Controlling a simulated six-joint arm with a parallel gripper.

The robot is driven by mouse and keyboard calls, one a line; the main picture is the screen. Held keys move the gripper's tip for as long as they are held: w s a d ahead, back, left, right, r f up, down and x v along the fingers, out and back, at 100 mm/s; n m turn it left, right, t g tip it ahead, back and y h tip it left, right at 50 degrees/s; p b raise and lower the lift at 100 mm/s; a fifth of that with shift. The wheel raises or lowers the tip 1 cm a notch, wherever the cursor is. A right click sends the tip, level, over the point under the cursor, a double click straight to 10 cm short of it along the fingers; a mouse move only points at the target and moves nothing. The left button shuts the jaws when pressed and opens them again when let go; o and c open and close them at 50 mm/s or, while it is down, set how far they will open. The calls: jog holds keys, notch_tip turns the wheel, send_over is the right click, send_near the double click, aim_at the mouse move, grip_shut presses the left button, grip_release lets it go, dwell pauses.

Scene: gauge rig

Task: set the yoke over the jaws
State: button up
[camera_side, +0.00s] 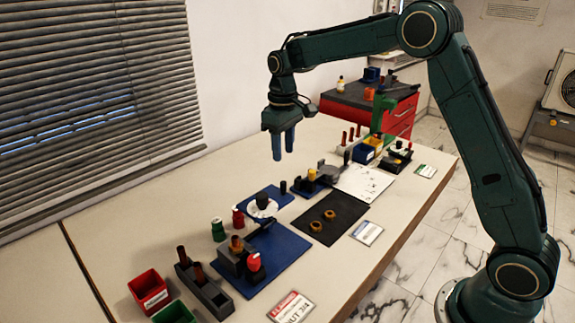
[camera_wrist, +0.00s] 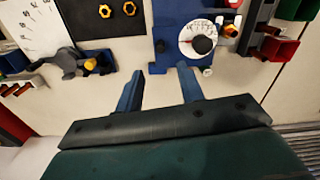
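My gripper (camera_side: 283,155) hangs high above the table with its blue fingers pointing down. In the wrist view my gripper (camera_wrist: 160,68) has its fingers apart and nothing between them. A white dial with a black knob (camera_side: 262,208) sits on a blue plate; the dial also shows in the wrist view (camera_wrist: 187,47). A grey lever-like piece (camera_side: 329,174) lies beside a small blue block; it shows in the wrist view (camera_wrist: 66,62) too. I cannot tell for sure which pieces are the yoke and the jaws.
A blue board (camera_side: 287,250) carries grey blocks and a red knob. A black mat (camera_side: 338,211) holds two orange rings. A red bin (camera_side: 148,290) and green bin (camera_side: 174,313) stand at the near left. Bare table surrounds the front left (camera_side: 120,225).

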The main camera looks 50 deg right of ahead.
aim_at(283, 182)
notch_tip(283, 182, down, 11)
jog(key=shift+f, duration=0.15)
dwell(0.4)
grip_shut()
